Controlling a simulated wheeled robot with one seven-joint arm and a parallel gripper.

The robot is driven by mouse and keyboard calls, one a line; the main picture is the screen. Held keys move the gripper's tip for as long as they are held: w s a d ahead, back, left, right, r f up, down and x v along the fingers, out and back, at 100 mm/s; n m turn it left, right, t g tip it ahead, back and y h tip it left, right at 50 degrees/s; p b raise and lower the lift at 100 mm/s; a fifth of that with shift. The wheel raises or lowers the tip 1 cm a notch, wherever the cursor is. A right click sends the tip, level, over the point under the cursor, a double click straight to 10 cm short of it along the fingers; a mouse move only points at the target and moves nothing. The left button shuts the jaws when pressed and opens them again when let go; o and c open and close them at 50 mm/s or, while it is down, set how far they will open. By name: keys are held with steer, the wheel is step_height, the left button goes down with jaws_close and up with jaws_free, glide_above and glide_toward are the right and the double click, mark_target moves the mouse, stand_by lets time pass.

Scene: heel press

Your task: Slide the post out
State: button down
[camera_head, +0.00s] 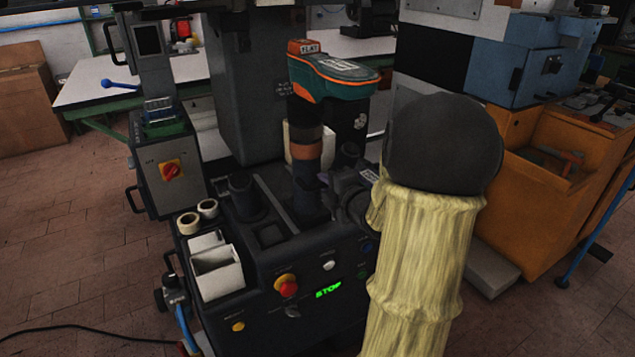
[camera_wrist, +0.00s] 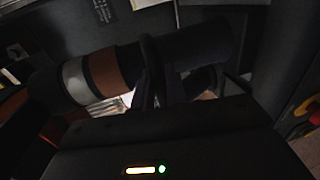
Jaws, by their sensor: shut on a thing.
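The post (camera_head: 306,145) stands upright on the press, dark with a brown band, below a green and orange shoe-shaped head (camera_head: 335,75). Its lower end meets a dark holder (camera_head: 308,195); whether it sits inside cannot be made out. In the wrist view the post (camera_wrist: 105,72) lies across the picture, with a grey and a brown band. My gripper (camera_wrist: 152,75) is shut on its dark part, beside the brown band. In the head view, my arm's cream sleeve and dark joint cover the right side, and my fingers cannot be made out clearly.
A dark open cup (camera_head: 245,197) stands left of the post. White bins (camera_head: 216,270) sit at the left edge. An orange cabinet (camera_head: 545,190) stands at right.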

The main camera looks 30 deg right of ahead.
steer(key=shift+s+f, duration=0.2)
steer(key=shift+f, duration=0.05)
steer(key=c, duration=1.7)
jaws_free()
steer(key=shift+o, duration=1)
steer(key=shift+s+r, duration=0.15)
steer(key=shift+r, duration=0.1)
steer(key=d+b+v, duration=0.1)
steer(key=b+v, duration=0.1)
steer(key=v, duration=1.5)
steer(key=shift+a, duration=0.45)
steer(key=shift+s, duration=0.1)
